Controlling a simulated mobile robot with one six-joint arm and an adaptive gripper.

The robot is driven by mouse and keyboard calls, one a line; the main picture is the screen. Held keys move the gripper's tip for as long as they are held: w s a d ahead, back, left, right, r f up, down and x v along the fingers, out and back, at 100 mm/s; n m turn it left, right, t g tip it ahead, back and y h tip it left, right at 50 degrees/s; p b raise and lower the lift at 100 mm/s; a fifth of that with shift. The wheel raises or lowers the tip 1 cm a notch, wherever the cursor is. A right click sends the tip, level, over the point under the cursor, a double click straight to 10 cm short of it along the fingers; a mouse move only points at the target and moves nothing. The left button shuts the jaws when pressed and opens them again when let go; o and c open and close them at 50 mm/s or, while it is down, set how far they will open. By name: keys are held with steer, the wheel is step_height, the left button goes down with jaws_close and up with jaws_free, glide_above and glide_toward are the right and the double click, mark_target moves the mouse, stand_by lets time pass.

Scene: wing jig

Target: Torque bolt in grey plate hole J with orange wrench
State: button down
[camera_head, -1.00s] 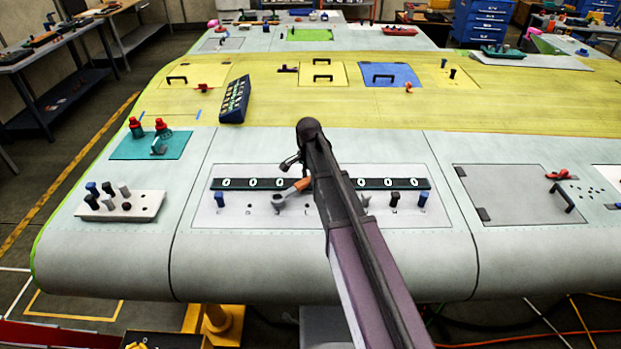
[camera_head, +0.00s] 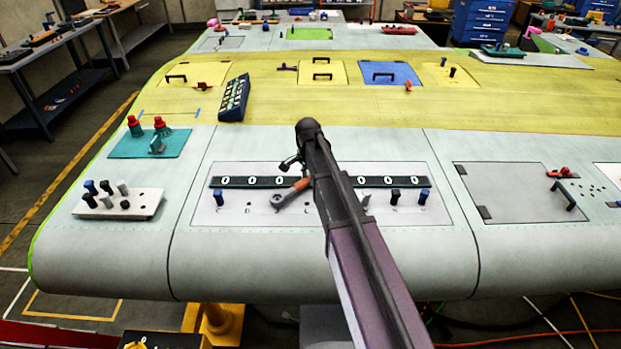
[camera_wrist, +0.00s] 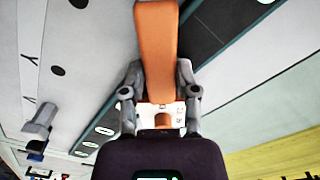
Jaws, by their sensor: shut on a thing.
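The orange wrench has an orange handle (camera_head: 302,184) and a grey ring head (camera_head: 281,200). In the head view its head lies over the row of holes on the grey plate (camera_head: 240,219), left of my arm. In the wrist view the orange handle (camera_wrist: 156,50) runs up from between my fingers, and the wrench head is out of view. My gripper (camera_wrist: 158,95) is shut on the handle; in the head view my arm hides most of it. I cannot read which hole is J. Any bolt under the wrench head is hidden.
A dark strip with white round counters (camera_head: 228,182) runs along the plate behind the holes. A blue bolt (camera_head: 219,198) stands at the left; a grey, a black and a blue bolt (camera_head: 423,197) stand right of my arm. A bolt tray (camera_head: 150,203) sits further left.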

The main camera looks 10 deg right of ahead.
steer(key=shift+s+f, duration=0.2)
steer(key=shift+f, duration=0.1)
stand_by(0.4)
steer(key=shift+s+d+f+m+b, duration=0.2)
steer(key=shift+s+m+b, duration=0.15)
steer(key=shift+s, duration=0.2)
steer(key=shift+s+d+f+m+b, duration=0.1)
steer(key=shift+s+d+m+b, duration=0.15)
steer(key=shift+s+m, duration=0.25)
steer(key=c, duration=1)
jaws_free()
steer(key=shift+s+d+f+m, duration=0.1)
steer(key=shift+s+d+m, duration=0.05)
steer(key=shift+s+m, duration=0.15)
steer(key=shift+w, duration=0.1)
steer(key=shift+c, duration=0.2)
